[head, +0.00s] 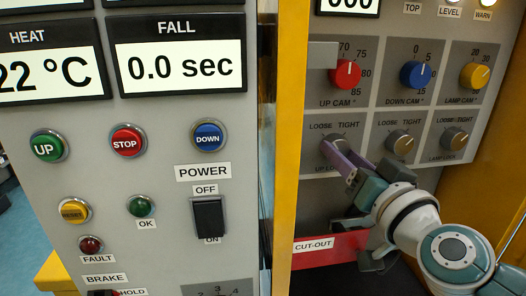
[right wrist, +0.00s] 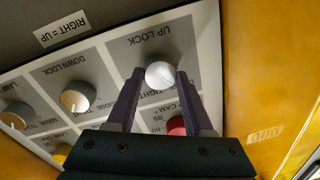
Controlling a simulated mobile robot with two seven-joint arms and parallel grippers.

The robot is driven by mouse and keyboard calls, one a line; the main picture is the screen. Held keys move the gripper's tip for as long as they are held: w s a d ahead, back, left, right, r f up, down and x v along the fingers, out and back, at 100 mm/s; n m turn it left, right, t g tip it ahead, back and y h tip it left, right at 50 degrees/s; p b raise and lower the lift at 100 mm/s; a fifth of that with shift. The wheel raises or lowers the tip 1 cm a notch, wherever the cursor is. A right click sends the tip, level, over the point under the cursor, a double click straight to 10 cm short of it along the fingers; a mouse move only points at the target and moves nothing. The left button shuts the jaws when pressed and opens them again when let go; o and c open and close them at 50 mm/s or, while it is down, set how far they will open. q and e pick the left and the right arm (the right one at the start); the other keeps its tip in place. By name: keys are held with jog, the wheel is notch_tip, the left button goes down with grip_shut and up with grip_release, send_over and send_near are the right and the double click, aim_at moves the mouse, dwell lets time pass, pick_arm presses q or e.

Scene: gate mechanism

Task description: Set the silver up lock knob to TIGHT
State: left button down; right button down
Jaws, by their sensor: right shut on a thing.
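The silver up lock knob (head: 334,142) sits on the grey panel, below the red UP CAM knob, under the labels LOOSE and TIGHT. My right gripper (head: 335,160) reaches it from the lower right and partly hides it and its label. In the right wrist view the knob (right wrist: 160,74) lies between the two dark fingertips (right wrist: 160,77), one on each side, and the gripper is shut on it. I cannot read where its pointer stands. My left gripper is not in view.
The down lock knob (head: 399,143) and lamp lock knob (head: 454,139) stand to the right in the same row. Red, blue (head: 415,74) and yellow (head: 474,76) cam knobs are above. A yellow post (head: 290,130) stands close left. A red CUT-OUT bar (head: 325,250) is below.

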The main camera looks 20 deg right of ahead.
jog(key=shift+a+m+h+b, duration=0.2)
jog(key=shift+m+b, duration=0.55)
jog(key=shift+m, duration=3.4)
jog(key=shift+d+m+h+b, duration=0.1)
jog(key=shift+m+h+b, duration=0.4)
jog(key=shift+m, duration=3.65)
jog(key=shift+c, duration=1.4)
grip_release()
